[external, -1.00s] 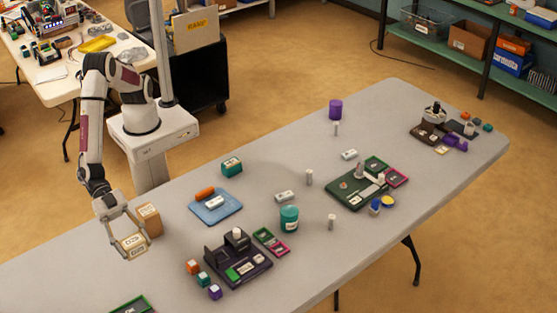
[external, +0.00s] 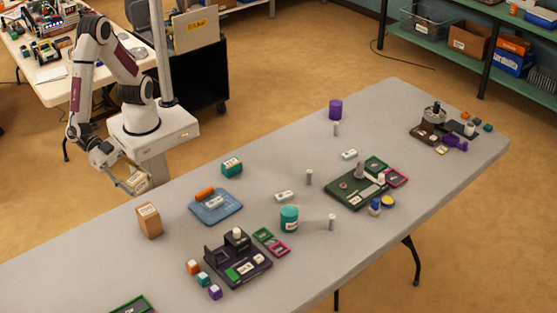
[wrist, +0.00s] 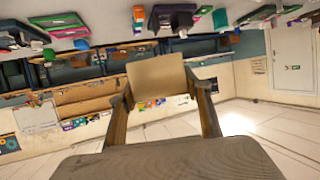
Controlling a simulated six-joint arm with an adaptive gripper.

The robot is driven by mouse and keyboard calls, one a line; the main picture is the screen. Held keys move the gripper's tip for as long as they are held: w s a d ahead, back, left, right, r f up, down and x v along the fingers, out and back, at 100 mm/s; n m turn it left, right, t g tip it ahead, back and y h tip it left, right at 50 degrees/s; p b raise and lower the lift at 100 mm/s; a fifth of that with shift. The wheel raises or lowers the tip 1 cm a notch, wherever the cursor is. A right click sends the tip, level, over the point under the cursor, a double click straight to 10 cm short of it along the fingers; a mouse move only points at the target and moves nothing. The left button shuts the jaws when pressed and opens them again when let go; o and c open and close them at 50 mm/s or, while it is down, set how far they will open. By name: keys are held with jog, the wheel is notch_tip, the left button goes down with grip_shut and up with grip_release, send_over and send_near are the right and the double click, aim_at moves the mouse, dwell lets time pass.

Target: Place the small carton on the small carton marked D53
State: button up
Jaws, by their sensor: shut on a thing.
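My gripper (external: 131,180) is shut on a small tan carton (external: 138,183) with a white label. It holds the carton raised near the table's back left edge, behind and left of the standing carton. In the wrist view the held carton (wrist: 158,80) sits between both fingers, its plain face showing. Another small brown carton (external: 150,222) stands upright on the table. It has a white label on top, whose text is too small to read surely. Nothing rests on it.
A blue tray (external: 228,215) with an orange piece and a white block lies right of the standing carton. A dark organizer (external: 225,268) and small coloured cubes (external: 204,279) lie nearer the front. The table (external: 80,275) left of the standing carton is mostly clear.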

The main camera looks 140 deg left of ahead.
jog(key=shift+s+a+n, duration=0.25)
jog(key=shift+a+n, duration=0.05)
jog(key=shift+a, duration=0.55)
send_over(147, 210)
jog(key=shift+f, duration=2.95)
jog(key=shift+f, duration=0.15)
jog(key=shift+f, duration=1.9)
jog(key=shift+f, duration=0.15)
jog(key=o, duration=1.2)
